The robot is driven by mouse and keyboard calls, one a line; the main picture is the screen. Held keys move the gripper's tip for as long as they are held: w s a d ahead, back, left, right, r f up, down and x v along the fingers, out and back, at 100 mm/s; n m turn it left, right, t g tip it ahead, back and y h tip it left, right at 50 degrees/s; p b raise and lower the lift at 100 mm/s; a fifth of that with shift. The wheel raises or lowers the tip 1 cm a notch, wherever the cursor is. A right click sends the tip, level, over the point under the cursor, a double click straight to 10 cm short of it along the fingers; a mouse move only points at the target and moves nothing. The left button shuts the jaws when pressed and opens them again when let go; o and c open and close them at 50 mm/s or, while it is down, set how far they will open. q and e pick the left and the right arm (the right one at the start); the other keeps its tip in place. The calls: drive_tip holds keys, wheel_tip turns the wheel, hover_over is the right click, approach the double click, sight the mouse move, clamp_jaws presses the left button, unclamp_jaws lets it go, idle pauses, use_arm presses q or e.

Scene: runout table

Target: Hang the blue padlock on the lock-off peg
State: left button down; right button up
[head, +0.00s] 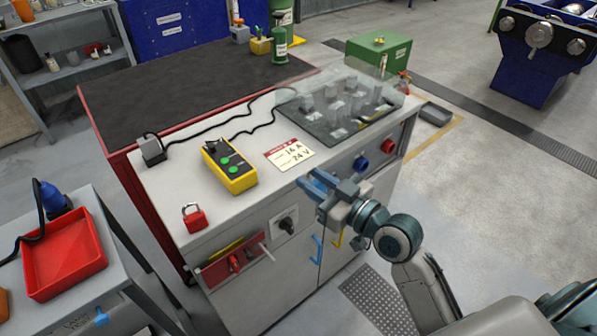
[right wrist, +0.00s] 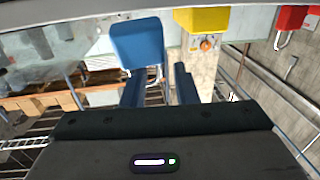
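My right gripper (head: 310,183) is in front of the cabinet's front edge, its two fingers apart with a gap between them. In the right wrist view a blue padlock (right wrist: 137,42) shows beyond the fingertips, overlapping the left finger in the picture, its thin shackle towards the gripper; I cannot tell whether they touch. I cannot make the padlock out in the head view. A pale rod (head: 267,252), possibly the lock-off peg, sticks out beside a red panel (head: 217,273) on the cabinet front. My left gripper is not in view.
A red padlock (head: 194,219) stands on the near left corner of the cabinet top (head: 180,180). A yellow push-button box (head: 238,178), a label card (head: 289,155) and a clear cover (head: 345,90) are behind. A black rotary switch (head: 286,226) and blue handle (head: 317,249) are on the front.

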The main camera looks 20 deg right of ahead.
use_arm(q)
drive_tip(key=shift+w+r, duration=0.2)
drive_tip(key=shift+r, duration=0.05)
use_arm(e)
drive_tip(key=shift+v, duration=1.4)
drive_tip(key=o, duration=1.6)
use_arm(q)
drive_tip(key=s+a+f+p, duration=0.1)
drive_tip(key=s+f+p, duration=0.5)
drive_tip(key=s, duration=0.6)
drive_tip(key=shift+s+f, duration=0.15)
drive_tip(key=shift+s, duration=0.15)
use_arm(e)
drive_tip(key=v, duration=1)
drive_tip(key=shift+s+d, duration=0.2)
drive_tip(key=shift+s, duration=0.15)
